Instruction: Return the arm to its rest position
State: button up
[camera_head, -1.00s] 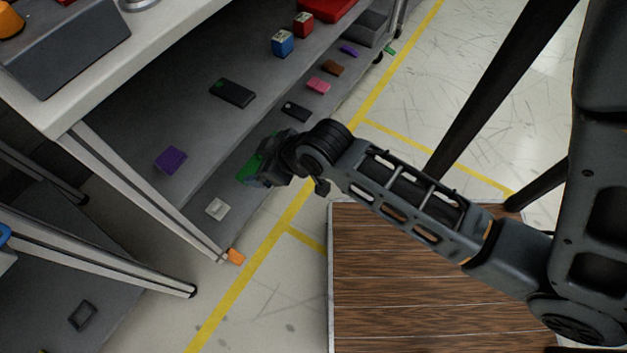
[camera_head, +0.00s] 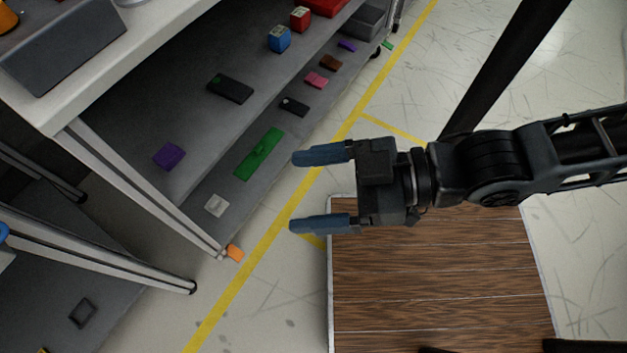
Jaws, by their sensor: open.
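My gripper (camera_head: 306,189) is in the middle of the head view, with its two blue-grey fingers wide apart and pointing left. Nothing is between the fingers. My arm (camera_head: 490,168) reaches in from the right edge, above the wooden-topped platform (camera_head: 440,285). A flat green piece (camera_head: 259,153) lies on the lower shelf, left of the gripper and apart from it.
A shelf leg (camera_head: 150,190) stands at left. Floor with yellow lines (camera_head: 240,290) is open between shelf and platform.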

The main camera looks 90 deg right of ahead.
jog(key=shift+r, duration=0.1)
notch_tip(320, 180, up, 10)
jog(key=p, duration=1)
jog(key=shift+r+p, duration=0.2)
jog(key=shift+p, duration=0.1)
